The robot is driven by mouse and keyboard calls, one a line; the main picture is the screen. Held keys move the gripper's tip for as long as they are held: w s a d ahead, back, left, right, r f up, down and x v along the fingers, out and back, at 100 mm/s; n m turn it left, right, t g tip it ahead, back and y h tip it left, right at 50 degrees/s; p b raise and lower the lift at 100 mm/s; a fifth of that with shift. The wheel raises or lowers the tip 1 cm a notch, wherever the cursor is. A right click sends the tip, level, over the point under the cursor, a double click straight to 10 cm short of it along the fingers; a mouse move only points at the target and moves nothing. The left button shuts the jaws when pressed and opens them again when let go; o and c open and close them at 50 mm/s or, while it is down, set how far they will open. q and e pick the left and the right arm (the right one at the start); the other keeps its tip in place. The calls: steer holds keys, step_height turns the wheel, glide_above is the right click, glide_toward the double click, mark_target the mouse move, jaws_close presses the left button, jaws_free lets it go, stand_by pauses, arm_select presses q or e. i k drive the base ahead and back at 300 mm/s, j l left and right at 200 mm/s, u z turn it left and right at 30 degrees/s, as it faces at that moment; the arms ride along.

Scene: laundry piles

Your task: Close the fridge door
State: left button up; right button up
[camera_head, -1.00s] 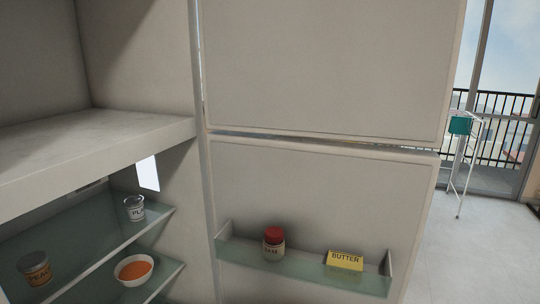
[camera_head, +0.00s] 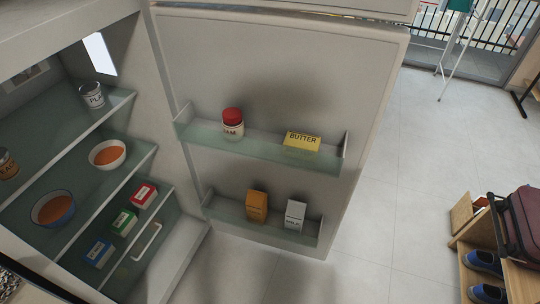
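The fridge door (camera_head: 280,75) stands wide open, with its inner side facing me. Its upper shelf (camera_head: 245,150) holds a red-lidded jar (camera_head: 232,123) and a yellow butter box (camera_head: 301,142). Its lower shelf (camera_head: 265,228) holds an orange carton (camera_head: 257,205) and a white carton (camera_head: 295,213). The fridge interior (camera_head: 150,105) is open at the left, with glass shelves carrying cans, bowls and small boxes. Neither of my grippers shows in the head view.
A bowl of orange food (camera_head: 107,154), a blue bowl (camera_head: 53,208) and a can (camera_head: 92,95) sit near the shelf fronts. Bare tiled floor (camera_head: 390,210) lies right of the door. A shoe rack (camera_head: 477,255) with a suitcase (camera_head: 522,225) stands at the far right.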

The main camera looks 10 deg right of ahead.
mark_target(333, 79)
steer(key=i+l+u, duration=0.2)
steer(key=l+u, duration=0.2)
steer(key=l, duration=0.3)
steer(key=i+l+u, duration=0.15)
steer(key=l+u, duration=0.25)
steer(key=l, duration=0.3)
steer(key=l+u, duration=0.35)
steer(key=l, duration=0.35)
steer(key=l+u, duration=0.4)
steer(key=l, duration=0.35)
steer(key=k+l+u, duration=0.25)
steer(key=l+u, duration=0.15)
steer(key=l, duration=0.3)
steer(key=l+u, duration=0.25)
steer(key=l, duration=0.3)
steer(key=k+l+u, duration=0.25)
steer(key=l, duration=0.25)
steer(key=i+l, duration=0.05)
steer(key=i, duration=0.05)
